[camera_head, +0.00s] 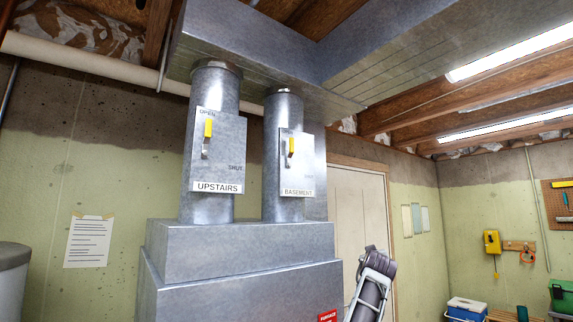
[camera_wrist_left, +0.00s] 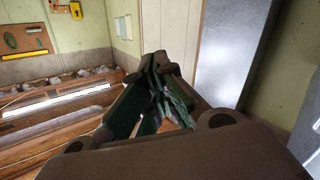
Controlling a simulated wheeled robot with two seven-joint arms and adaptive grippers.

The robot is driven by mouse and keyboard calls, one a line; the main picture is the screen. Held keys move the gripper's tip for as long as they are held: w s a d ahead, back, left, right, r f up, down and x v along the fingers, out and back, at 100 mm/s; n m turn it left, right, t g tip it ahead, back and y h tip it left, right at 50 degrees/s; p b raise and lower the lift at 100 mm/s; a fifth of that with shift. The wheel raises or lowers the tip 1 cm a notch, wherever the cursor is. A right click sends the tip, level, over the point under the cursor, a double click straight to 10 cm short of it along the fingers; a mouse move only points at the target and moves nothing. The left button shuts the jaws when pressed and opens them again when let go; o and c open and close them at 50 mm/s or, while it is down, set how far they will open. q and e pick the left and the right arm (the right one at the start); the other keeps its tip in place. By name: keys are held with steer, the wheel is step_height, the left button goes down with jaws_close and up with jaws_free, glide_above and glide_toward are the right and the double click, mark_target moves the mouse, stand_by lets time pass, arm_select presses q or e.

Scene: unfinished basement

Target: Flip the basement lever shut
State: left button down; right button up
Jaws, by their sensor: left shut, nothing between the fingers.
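The basement lever (camera_head: 291,148) has a yellow grip and stands upright, on a grey plate marked BASEMENT (camera_head: 298,192) on the right-hand duct pipe. A faint SHUT mark is at the plate's right; its top mark is too small to read. My left gripper (camera_wrist_left: 158,65) is shut and empty in the left wrist view, with the pale door behind it, apart from the lever. In the head view part of one of my arms (camera_head: 372,287) stands at the bottom, right of the furnace; I cannot tell which arm. No right gripper fingers show.
The similar upstairs lever (camera_head: 208,128) also stands upright on the left pipe (camera_head: 190,205). The furnace box (camera_head: 240,252) is below both pipes, and a wide duct (camera_head: 250,50) is above. A door (camera_head: 358,205) is behind on the right. The levers' front is clear.

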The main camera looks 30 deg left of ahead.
arm_select(q)
steer(key=s+a+r+n+y, duration=0.25)
steer(key=s+r, duration=0.25)
steer(key=r, duration=0.3)
steer(key=s+a+r+n+g+y, duration=0.1)
steer(key=s+a+r+n+y, duration=0.1)
steer(key=s+r+n, duration=0.45)
steer(key=s+a+r+n+y, duration=0.15)
steer(key=s+r, duration=0.25)
steer(key=r, duration=0.6)
steer(key=s+a+r+n+g+y, duration=0.2)
steer(key=s+r+n, duration=0.4)
steer(key=s, duration=0.5)
steer(key=s+a+r+n+g+y, duration=0.2)
steer(key=s+r+n, duration=0.4)
steer(key=s, duration=0.5)
steer(key=shift+a+r+g, duration=0.4)
steer(key=shift+a+g, duration=0.1)
steer(key=shift+a, duration=0.35)
arm_select(e)
steer(key=shift+f, duration=0.1)
arm_select(q)
steer(key=shift+a, duration=0.1)
